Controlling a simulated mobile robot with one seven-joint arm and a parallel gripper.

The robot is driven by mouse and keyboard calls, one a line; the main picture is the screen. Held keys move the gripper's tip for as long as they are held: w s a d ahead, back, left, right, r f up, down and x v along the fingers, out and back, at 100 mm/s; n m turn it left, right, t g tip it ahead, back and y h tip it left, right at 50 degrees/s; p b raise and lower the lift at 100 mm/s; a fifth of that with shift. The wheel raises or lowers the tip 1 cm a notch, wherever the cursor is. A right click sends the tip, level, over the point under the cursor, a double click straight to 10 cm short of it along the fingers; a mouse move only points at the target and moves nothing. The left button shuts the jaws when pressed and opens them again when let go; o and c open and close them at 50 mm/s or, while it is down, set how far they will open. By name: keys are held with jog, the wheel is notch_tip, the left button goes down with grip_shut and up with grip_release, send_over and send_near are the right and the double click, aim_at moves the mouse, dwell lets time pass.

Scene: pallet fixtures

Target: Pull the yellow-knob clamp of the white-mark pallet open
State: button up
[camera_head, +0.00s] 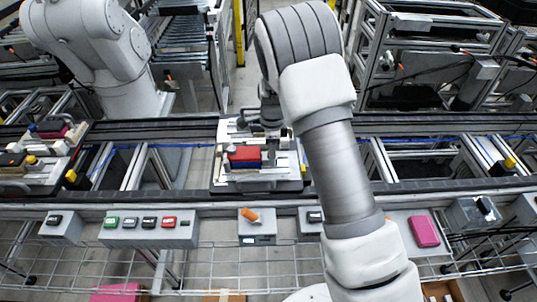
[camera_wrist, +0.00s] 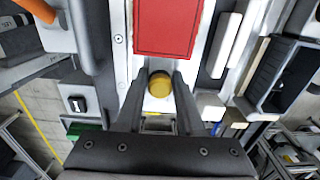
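The pallet (camera_head: 222,183) sits on the conveyor at the middle of the head view. It carries a red and blue block (camera_head: 243,157), which shows red in the wrist view (camera_wrist: 168,25). A small white mark (camera_head: 232,148) seems to lie at the block's left end. The yellow knob (camera_wrist: 160,85) shows below the red block in the wrist view; I cannot make it out in the head view. My gripper (camera_wrist: 160,80) has one finger on each side of the knob, with little or no gap. Whether the fingers press on it is unclear. My gripper (camera_head: 262,118) is over the pallet's far part.
Another pallet (camera_head: 35,180) with a yellow knob stands at the far left. Button boxes (camera_head: 150,228) line the front rail, one with an orange switch (camera_head: 250,214). In the wrist view, a dark bin (camera_wrist: 283,75) lies right of the pallet. A second arm (camera_head: 95,45) stands behind the conveyor.

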jog(key=shift+d, duration=0.2)
grip_shut()
jog(key=shift+d, duration=1.1)
jog(key=o, duration=0.9)
grip_release()
jog(key=shift+c, duration=0.2)
notch_tip(320, 180, up, 8)
jog(key=p, duration=0.4)
jog(key=shift+p, duration=0.4)
